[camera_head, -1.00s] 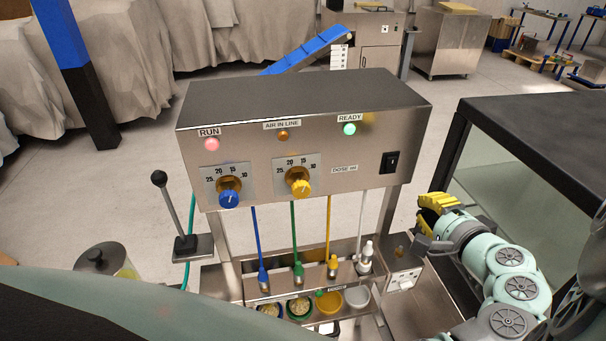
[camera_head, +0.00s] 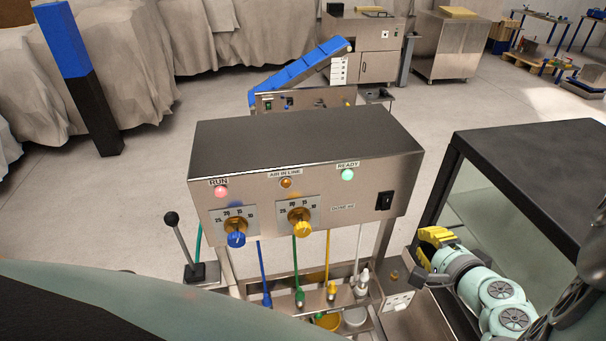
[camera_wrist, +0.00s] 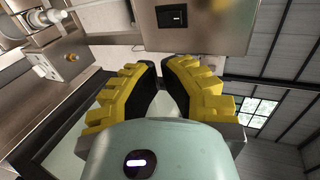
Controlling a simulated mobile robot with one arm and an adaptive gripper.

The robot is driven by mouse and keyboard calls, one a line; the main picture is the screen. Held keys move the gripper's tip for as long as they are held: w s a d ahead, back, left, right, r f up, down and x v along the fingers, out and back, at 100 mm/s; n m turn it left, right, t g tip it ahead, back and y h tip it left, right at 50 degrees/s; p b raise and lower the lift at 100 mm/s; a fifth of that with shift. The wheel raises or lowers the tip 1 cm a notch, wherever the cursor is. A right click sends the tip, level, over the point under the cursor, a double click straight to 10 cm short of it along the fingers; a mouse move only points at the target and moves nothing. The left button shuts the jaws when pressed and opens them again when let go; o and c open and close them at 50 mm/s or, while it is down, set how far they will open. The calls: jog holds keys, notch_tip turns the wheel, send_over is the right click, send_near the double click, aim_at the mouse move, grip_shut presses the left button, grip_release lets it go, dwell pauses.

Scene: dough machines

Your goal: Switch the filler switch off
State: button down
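The filler switch is a black rocker (camera_head: 385,200) on the right end of the steel control box's front (camera_head: 330,212). It also shows at the top of the wrist view (camera_wrist: 173,16). Which way it is tipped is too small to tell. My gripper (camera_head: 434,240) has yellow fingers and is to the right of and below the switch, apart from it. In the wrist view the fingertips (camera_wrist: 159,64) are close together with nothing held between them, below the switch in the picture.
A red RUN lamp (camera_head: 221,191) and a green READY lamp (camera_head: 347,174) are lit. A dark-framed cabinet (camera_head: 530,150) stands close to the right of my gripper. A black-knobbed lever (camera_head: 180,235) stands at left.

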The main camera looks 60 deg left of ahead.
jog(key=shift+a, duration=0.15)
jog(key=p, duration=0.4)
send_near(386, 203)
jog(key=shift+w+a+f, duration=0.7)
jog(key=shift+w+f, duration=0.15)
jog(key=shift+f, duration=0.5)
jog(key=shift+x, duration=2.75)
jog(key=shift+s, duration=0.1)
jog(key=shift+f, duration=0.1)
